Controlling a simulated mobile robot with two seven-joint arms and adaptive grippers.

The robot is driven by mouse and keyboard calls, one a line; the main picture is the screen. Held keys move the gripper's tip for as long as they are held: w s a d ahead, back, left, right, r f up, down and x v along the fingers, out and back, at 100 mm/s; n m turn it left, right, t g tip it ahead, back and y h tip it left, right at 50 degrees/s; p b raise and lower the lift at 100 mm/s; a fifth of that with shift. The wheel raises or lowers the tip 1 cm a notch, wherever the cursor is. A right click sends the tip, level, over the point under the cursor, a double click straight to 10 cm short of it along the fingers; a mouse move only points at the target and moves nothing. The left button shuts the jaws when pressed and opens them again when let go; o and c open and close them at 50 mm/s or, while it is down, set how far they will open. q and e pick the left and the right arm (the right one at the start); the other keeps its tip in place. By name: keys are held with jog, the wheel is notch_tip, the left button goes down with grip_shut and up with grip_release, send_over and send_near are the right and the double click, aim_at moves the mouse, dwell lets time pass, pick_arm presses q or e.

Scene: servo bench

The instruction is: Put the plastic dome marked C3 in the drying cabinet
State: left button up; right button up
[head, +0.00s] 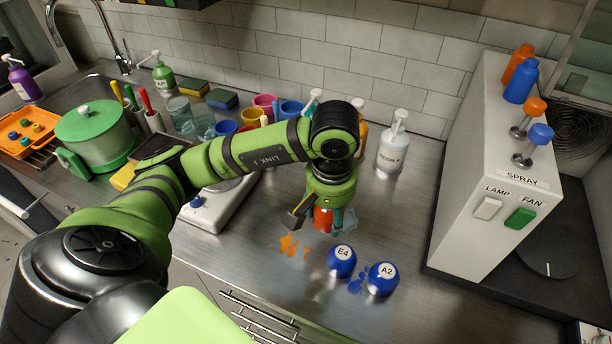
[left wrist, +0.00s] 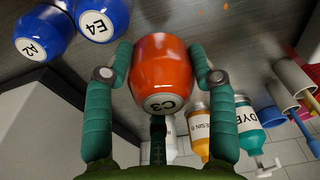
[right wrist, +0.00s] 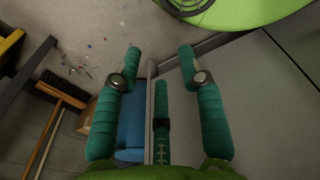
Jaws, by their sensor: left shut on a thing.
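The orange-red plastic dome marked C3 (left wrist: 160,72) is between the two fingers of my left gripper (left wrist: 163,62), which is shut on it. In the head view, part of the orange dome (head: 322,219) shows low over the steel bench, below my left gripper (head: 320,214); whether it touches the bench is unclear. A white cabinet (head: 463,205) marked SPRAY, LAMP and FAN stands at the right; its opening is not visible, and no label names it a drying cabinet. My right gripper (right wrist: 160,55) is open and empty, away from the bench.
Blue domes E4 (head: 341,261) and A2 (head: 382,279) sit just right of the held dome, before the cabinet. Orange and blue stains mark the bench. A white dispenser bottle (head: 392,150) stands behind. Bare steel lies between the dome and the cabinet.

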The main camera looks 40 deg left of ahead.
pick_arm(q)
jog(key=p, duration=0.1)
send_over(303, 233)
jog(key=f, duration=0.3)
jog(key=shift+s, duration=0.2)
notch_tip(303, 233, down, 4)
jog(key=shift+r+p, duration=0.25)
jog(key=shift+p, duration=0.85)
jog(key=shift+f, duration=0.25)
pick_arm(e)
jog(key=r, duration=0.2)
jog(key=a+r, duration=0.1)
jog(key=shift+s+a+r, duration=0.1)
jog(key=shift+s+r, duration=0.1)
jog(key=shift+r, duration=0.15)
pick_arm(q)
jog(key=shift+f, duration=0.1)
pick_arm(e)
jog(key=shift+f, duration=0.1)
pick_arm(q)
jog(key=shift+f+b, duration=0.1)
jog(key=shift+b, duration=0.2)
jog(key=o, duration=1.1)
jog(key=shift+o, duration=0.6)
pick_arm(e)
jog(key=shift+d+f, duration=0.1)
jog(key=shift+d, duration=0.1)
jog(key=shift+d, duration=0.1)
